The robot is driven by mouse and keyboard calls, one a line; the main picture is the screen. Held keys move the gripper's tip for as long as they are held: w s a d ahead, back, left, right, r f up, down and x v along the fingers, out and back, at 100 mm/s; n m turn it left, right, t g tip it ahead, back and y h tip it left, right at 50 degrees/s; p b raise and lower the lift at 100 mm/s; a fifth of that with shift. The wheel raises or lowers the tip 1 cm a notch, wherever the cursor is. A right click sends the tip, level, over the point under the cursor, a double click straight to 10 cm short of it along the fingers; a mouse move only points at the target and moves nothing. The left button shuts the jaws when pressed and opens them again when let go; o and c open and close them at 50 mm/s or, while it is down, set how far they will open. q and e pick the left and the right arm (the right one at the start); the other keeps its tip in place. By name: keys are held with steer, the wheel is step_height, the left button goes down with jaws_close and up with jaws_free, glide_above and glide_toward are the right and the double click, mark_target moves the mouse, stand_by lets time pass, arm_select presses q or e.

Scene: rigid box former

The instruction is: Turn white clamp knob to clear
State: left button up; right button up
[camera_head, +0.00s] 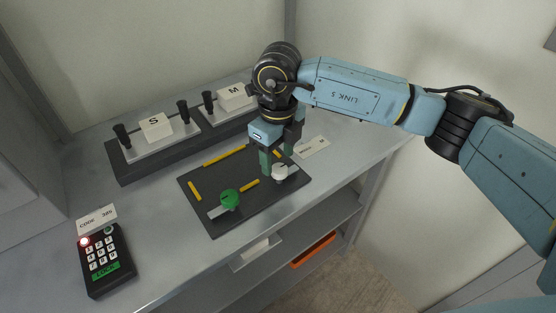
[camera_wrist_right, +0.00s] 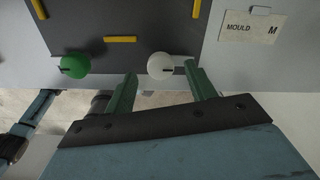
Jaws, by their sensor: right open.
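The white clamp knob (camera_head: 279,171) stands near the right edge of the dark plate (camera_head: 208,177). In the right wrist view the white knob (camera_wrist_right: 160,66) has a dark mark on its top and lies just beyond and between the fingertips. My right gripper (camera_head: 276,161) is open above and behind the knob, its green fingers pointing down; in the wrist view the gripper (camera_wrist_right: 164,82) shows both fingers apart with nothing between them. I cannot tell whether a finger touches the knob. A green clamp knob (camera_head: 230,199) sits on the plate's front left part. My left gripper is not in view.
A keypad (camera_head: 104,260) with a red light and a code card (camera_head: 95,218) stands at the front left. Blocks marked S (camera_head: 156,126) and M (camera_head: 232,97) sit on a rack behind. A "MOULD M" card (camera_wrist_right: 251,27) lies right of the plate. Shelves are below.

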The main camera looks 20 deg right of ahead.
mark_target(278, 167)
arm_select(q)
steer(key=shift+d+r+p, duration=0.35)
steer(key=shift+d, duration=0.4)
arm_select(e)
step_height(278, 167, up, 11)
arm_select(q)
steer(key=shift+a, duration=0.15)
arm_select(e)
steer(key=shift+f, duration=0.15)
